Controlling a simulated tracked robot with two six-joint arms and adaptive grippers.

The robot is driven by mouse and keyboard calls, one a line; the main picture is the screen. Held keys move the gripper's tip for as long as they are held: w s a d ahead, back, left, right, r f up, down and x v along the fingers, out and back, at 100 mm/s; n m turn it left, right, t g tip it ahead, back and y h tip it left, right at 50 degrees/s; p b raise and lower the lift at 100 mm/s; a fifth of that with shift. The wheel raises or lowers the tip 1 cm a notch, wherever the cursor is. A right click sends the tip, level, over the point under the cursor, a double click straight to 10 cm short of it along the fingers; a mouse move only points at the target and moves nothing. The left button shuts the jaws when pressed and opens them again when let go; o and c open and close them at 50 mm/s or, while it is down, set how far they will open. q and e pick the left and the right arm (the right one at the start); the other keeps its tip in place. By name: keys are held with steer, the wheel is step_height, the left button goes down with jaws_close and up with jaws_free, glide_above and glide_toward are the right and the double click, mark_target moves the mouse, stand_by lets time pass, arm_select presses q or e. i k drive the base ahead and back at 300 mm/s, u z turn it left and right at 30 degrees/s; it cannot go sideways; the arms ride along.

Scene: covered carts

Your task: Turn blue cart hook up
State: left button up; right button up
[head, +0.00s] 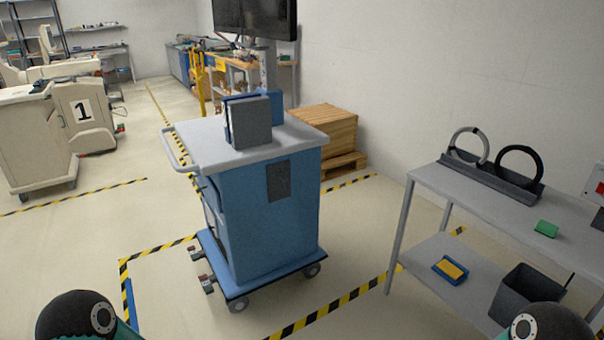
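The blue cart (265,235) stands in the middle of the head view, upright on small wheels, with a light grey top. A grey push handle (175,155) sticks out from its left side. Low on its left side, small grey and reddish fittings (206,284) stick out near the base. I cannot tell which part is the hook or how it is turned. A dark panel (278,182) is on its near side. Neither gripper is in view; only parts of my arms show at the bottom left and bottom right corners.
A dark grey box-like object (250,122) stands on the cart top. Yellow-black floor tape surrounds the cart. A grey table (427,180) with two rings stands at the right. A wooden crate (325,130) is behind the cart. A beige cart (35,140) stands far left; floor between is clear.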

mark_target(279, 175)
steer(key=z, duration=0.35)
steer(key=i, duration=1.7)
steer(key=z, duration=0.2)
